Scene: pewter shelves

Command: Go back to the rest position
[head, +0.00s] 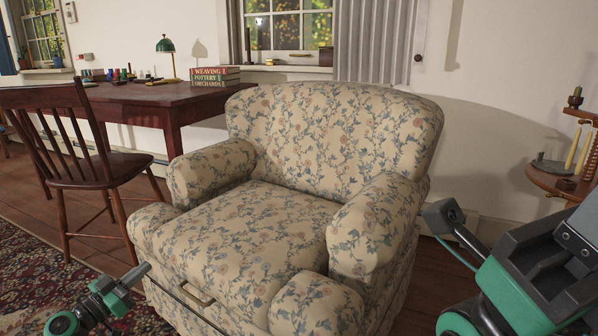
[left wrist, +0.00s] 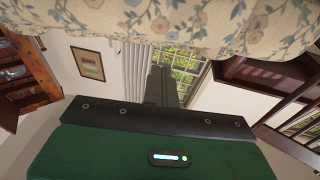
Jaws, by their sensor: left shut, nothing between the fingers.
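My left gripper (head: 138,275) is low at the left in the head view, beside the front of the floral armchair (head: 330,130). Its fingers are shut with nothing between them. In the left wrist view the closed dark fingers (left wrist: 160,86) point toward the window, and floral fabric of the armchair (left wrist: 190,22) fills the top edge. My right arm shows large at the lower right of the head view, with green and dark grey links. I see no right fingertips.
The armchair stands close in front, between my arms. A dark wooden chair (head: 85,165) and a desk (head: 150,98) with books (head: 215,76) and a green lamp (head: 165,45) are at the left. A small wooden shelf (head: 553,180) with candles is at the right.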

